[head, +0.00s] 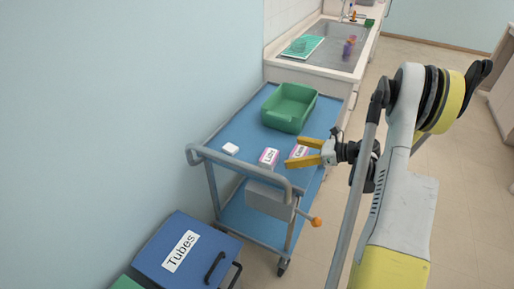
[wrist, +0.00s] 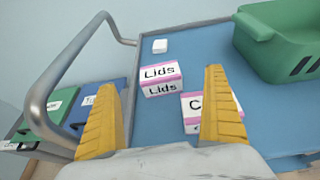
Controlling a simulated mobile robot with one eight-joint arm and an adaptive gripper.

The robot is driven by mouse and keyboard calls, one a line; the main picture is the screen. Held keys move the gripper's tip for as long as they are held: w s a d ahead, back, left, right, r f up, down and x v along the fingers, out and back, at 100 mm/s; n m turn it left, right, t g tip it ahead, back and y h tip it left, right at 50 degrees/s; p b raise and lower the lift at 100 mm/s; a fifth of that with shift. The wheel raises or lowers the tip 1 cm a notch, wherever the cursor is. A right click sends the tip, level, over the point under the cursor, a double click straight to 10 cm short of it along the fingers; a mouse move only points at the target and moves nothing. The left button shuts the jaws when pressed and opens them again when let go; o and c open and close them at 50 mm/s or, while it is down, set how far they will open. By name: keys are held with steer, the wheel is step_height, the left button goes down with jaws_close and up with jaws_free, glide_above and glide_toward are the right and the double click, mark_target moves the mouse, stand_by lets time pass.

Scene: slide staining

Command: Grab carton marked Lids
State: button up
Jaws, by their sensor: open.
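The carton marked Lids (wrist: 161,79) is white with pink edges and stands on the blue trolley top. In the head view the Lids carton (head: 268,157) is just left of a second, similar carton. My gripper (head: 295,153) is open and empty above the trolley. In the wrist view my gripper's yellow fingers (wrist: 160,105) are spread wide, and the Lids carton shows beyond them, in the gap between the fingertips. The second carton (wrist: 193,112) is partly hidden behind the right finger; only a "C" of its label shows there.
A green bin (head: 289,108) stands on the trolley (head: 238,128) behind the cartons. A small white box (head: 230,148) lies at left. A grey handle rail (head: 240,166) runs along the near end. A blue Tubes box (head: 185,255) stands below. A sink is behind.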

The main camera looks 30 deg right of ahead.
mark_target(273, 157)
steer(key=shift+s+f, duration=0.25)
steer(key=shift+f, duration=0.55)
steer(key=shift+w+a+f+n+g, duration=0.1)
steer(key=shift+a+f+n+g, duration=0.1)
steer(key=shift+f+n+g, duration=0.1)
steer(key=b+x, duration=0.1)
steer(key=x, duration=0.3)
steer(key=shift+w+a+f+b, duration=0.1)
steer(key=shift+w+a+b, duration=0.1)
steer(key=shift+a+b, duration=0.1)
steer(key=b+x, duration=0.2)
steer(key=x, duration=0.3)
steer(key=shift+w, duration=0.3)
steer(key=shift+d, duration=0.1)
steer(key=c, duration=1)
